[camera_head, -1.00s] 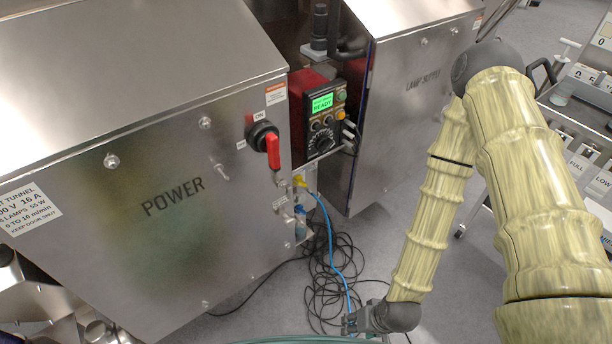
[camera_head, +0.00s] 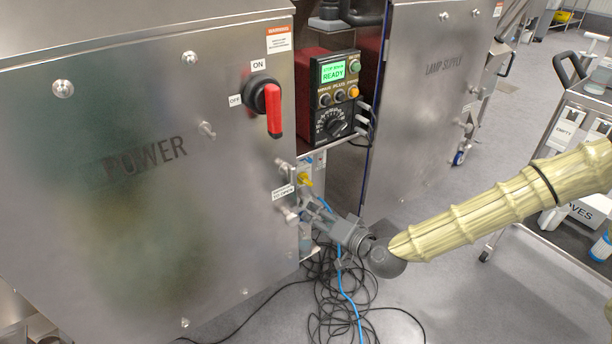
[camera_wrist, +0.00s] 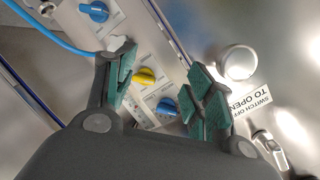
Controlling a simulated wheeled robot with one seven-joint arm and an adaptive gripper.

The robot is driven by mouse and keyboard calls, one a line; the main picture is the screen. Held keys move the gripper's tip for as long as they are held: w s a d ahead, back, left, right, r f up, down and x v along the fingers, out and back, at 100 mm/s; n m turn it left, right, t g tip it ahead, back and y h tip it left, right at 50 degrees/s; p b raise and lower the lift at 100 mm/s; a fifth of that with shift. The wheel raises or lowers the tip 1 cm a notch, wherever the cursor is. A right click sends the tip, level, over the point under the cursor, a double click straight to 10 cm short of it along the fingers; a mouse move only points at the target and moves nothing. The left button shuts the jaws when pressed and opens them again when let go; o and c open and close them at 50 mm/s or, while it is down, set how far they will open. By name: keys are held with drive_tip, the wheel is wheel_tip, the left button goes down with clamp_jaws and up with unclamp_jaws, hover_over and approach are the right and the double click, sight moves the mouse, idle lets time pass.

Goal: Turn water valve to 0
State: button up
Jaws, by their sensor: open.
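A narrow panel (camera_wrist: 143,42) carries small valve knobs. In the wrist view a yellow knob (camera_wrist: 144,76) and a blue knob (camera_wrist: 166,106) lie between my fingers, and another blue knob (camera_wrist: 97,11) is at the upper left. The labels beside them are too small to read, so I cannot tell which knob is the water valve. My gripper (camera_wrist: 163,82) is open and faces the panel, with no knob visibly held. In the head view the yellow knob (camera_head: 305,180) shows just above my gripper (camera_head: 309,207), which hides the knobs lower down.
The POWER cabinet (camera_head: 110,215) with a red-handled switch (camera_head: 273,108) stands close on the left. A control box (camera_head: 333,95) reading READY is above the panel. The LAMP SUPPLY cabinet (camera_head: 425,110) is to the right. Black cables (camera_head: 335,300) and a blue hose (camera_head: 349,300) lie below.

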sight(307, 160)
drive_tip(key=w+d+r+t, duration=0.3)
drive_tip(key=w+r, duration=0.3)
drive_tip(key=r, duration=0.3)
drive_tip(key=shift+y, duration=0.4)
drive_tip(key=b+x, duration=0.1)
drive_tip(key=x, duration=0.4)
drive_tip(key=b+x, duration=0.1)
drive_tip(key=x, duration=0.4)
drive_tip(key=shift+a+f+b, duration=0.2)
drive_tip(key=shift+a+b, duration=0.1)
drive_tip(key=shift+a, duration=0.1)
drive_tip(key=c, duration=0.8)
